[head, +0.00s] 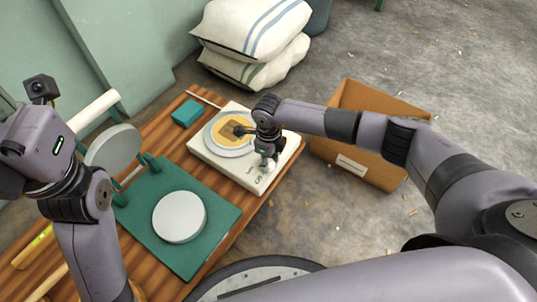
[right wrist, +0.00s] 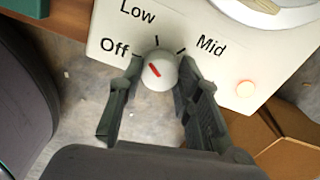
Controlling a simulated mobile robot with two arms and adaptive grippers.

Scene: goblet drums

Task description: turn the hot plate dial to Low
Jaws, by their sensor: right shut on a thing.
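The hot plate (head: 205,155) is a pale box with a round plate on top at the far right end of the wooden table. Its white dial (right wrist: 160,84) has a red mark that points up-left, close to the tick beside Off in the right wrist view. Low is printed above it and Mid to its right. My right gripper (right wrist: 159,72) is shut on the dial, one finger on each side. In the head view my right gripper (head: 267,163) is at the plate's front right corner, hiding much of the dial. My left gripper is out of view.
A teal block (head: 187,113) lies left of the hot plate. A cardboard box (head: 358,166) stands right; sacks (head: 250,28) lie behind.

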